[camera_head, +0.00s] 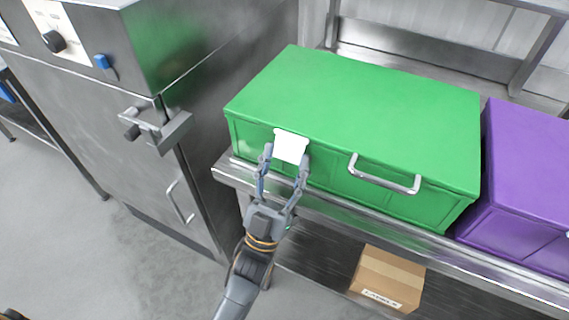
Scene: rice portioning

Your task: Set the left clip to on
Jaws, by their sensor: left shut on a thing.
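A white clip (291,146) sits at the front top edge of the green box (365,105), toward the box's left end. It laps from the lid edge down onto the front face. My left gripper (285,154) reaches up to it from below, one finger at each side, and is shut on it. The fingertips hide the clip's lower side edges. I cannot tell from this view whether the clip is latched. The green box's lid is down. My right gripper is not in view.
A silver handle (385,176) sticks out of the green box's front. A purple box (528,185) stands close on the right. A steel cabinet (110,115) with a latch (155,128) stands on the left. A cardboard box (388,278) lies on the lower shelf.

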